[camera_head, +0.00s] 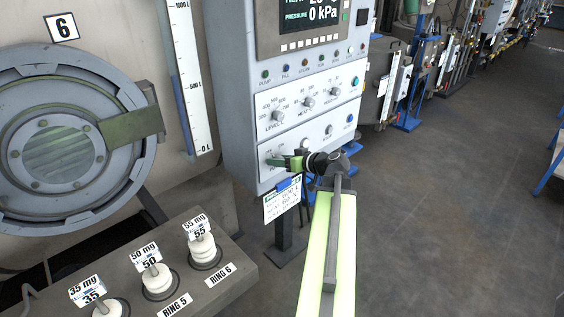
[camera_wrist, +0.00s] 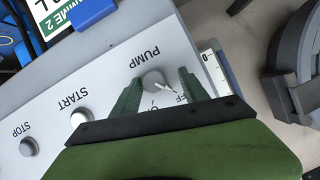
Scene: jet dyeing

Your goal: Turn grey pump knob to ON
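The grey pump knob (camera_wrist: 152,79) sits on the white panel under the word PUMP in the wrist view. Its white pointer aims toward the OFF label, which is partly hidden by a finger. Another label, showing only an O, is mostly covered by my gripper. My gripper (camera_wrist: 160,80) has green fingers spread open on either side of the knob, with a visible gap at each side. In the head view my gripper (camera_head: 285,162) is at the lower left of the control cabinet (camera_head: 320,142), and the knob is hidden there.
A START button (camera_wrist: 81,119) and a STOP button (camera_wrist: 29,146) share the panel. A hanging tag (camera_head: 283,200) is just below my gripper. The round vessel door (camera_head: 50,80) and a bench with weights (camera_head: 158,280) stand left.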

